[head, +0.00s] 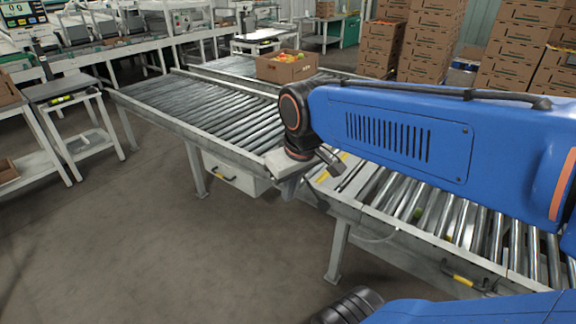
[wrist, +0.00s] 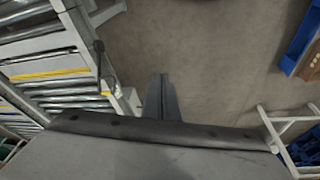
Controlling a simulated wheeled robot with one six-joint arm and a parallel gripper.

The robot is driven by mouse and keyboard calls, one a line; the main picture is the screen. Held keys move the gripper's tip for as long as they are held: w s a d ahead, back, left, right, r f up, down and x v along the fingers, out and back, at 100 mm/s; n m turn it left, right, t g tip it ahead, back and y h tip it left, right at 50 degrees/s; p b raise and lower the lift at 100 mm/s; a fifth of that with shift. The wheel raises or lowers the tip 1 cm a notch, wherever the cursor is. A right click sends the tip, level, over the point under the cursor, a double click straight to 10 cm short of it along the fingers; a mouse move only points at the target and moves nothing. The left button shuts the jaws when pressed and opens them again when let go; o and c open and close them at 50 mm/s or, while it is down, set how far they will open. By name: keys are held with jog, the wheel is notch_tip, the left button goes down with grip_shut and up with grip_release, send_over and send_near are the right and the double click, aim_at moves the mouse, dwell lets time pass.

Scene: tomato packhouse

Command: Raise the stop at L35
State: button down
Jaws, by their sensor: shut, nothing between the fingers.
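My gripper (wrist: 162,97) is shut and empty, its two grey fingers together over bare floor beside the conveyor in the wrist view. In the head view its end (head: 288,188) hangs at the conveyor's near side, below my dark wrist. A black lever with a round knob (wrist: 99,46) stands at the conveyor's side rail in the wrist view, left of the fingers and apart from them. A yellow-edged strip (wrist: 50,74) crosses between the rollers there. I can read no L35 label, and cannot tell whether the stop is up or down.
The roller conveyor (head: 205,125) runs across the middle, with an open carton of tomatoes (head: 285,66) on it. A yellow handle (head: 463,281) sits on its near rail at right. A white box (head: 232,174) hangs beneath. Carton stacks stand behind. Floor (head: 130,240) at front left is clear.

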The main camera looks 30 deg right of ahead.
jog(key=w+d+r+n+g, duration=0.1)
jog(key=w+d+g, duration=0.3)
jog(key=w, duration=1.1)
jog(key=w+d+f+n+g, duration=0.1)
jog(key=w+d+f, duration=0.2)
jog(key=w+d, duration=0.2)
jog(key=w+d+f+n+g, duration=0.1)
jog(key=w+d+f, duration=0.3)
jog(key=w, duration=0.6)
jog(key=shift+w+d+f+h, duration=0.25)
jog(key=shift+d+h, duration=0.05)
jog(key=shift+d, duration=0.05)
jog(key=a+x, duration=0.1)
jog(key=x, duration=0.9)
jog(key=shift+s+d+r, duration=0.55)
jog(key=shift+s+r, duration=0.05)
jog(key=shift+s, duration=0.25)
jog(key=shift+s+d+r, duration=0.5)
jog(key=shift+s+r, duration=0.05)
jog(key=shift+s, duration=0.3)
jog(key=shift+s+r, duration=0.1)
